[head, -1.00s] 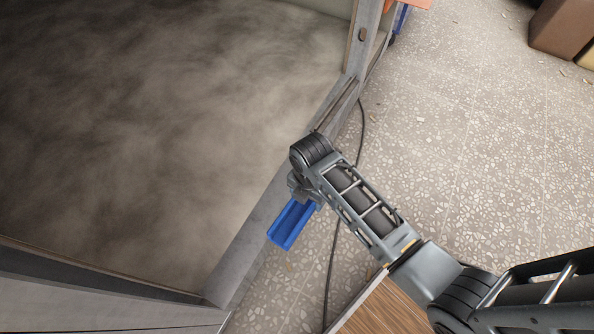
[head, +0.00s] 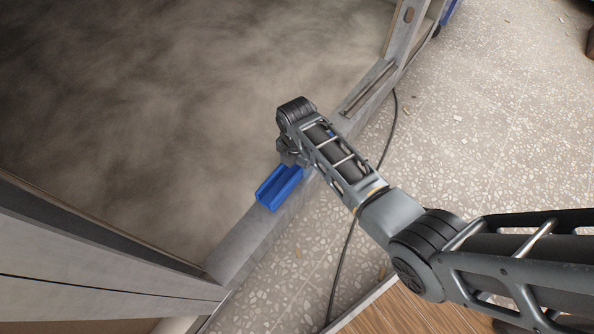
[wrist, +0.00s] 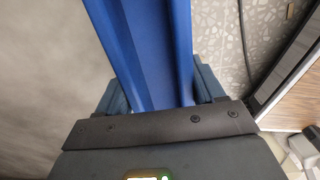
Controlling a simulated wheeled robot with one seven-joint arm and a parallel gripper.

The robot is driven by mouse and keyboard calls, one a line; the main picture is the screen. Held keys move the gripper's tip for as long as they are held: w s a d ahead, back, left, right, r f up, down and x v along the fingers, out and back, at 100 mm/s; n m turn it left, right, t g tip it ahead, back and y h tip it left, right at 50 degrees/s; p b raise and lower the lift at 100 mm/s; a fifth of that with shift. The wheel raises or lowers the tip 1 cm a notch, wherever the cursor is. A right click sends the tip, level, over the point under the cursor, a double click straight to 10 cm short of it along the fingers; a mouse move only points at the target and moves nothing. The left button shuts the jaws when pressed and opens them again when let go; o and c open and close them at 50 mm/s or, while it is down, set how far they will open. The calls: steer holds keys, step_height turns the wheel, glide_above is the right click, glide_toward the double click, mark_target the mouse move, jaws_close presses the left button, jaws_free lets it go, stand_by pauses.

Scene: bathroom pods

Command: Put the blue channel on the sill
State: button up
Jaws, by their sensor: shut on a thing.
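The blue channel (head: 279,188) is a short U-shaped length, held by one end in my gripper (head: 291,160). In the head view it lies over the grey sill (head: 240,245), the long low strip between the dark pod floor and the speckled floor. Whether it touches the sill or hangs just above it, I cannot tell. In the wrist view the channel (wrist: 148,50) runs up between the two jaws of my gripper (wrist: 158,88), which are shut on it. My arm hides part of the sill in the head view.
A dark cable (head: 345,262) runs over the speckled floor (head: 455,130) beside the sill. A wood-topped surface (head: 395,312) is at the bottom. A pod wall panel (head: 90,265) is at lower left, and an upright frame (head: 400,30) stands at the sill's far end.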

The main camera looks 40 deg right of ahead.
mark_target(297, 168)
steer(key=shift+f+b, duration=0.8)
steer(key=shift+f, duration=1)
steer(key=shift+f, duration=0.1)
steer(key=o, duration=1.1)
steer(key=shift+o, duration=0.2)
step_height(297, 168, up, 12)
steer(key=p, duration=0.5)
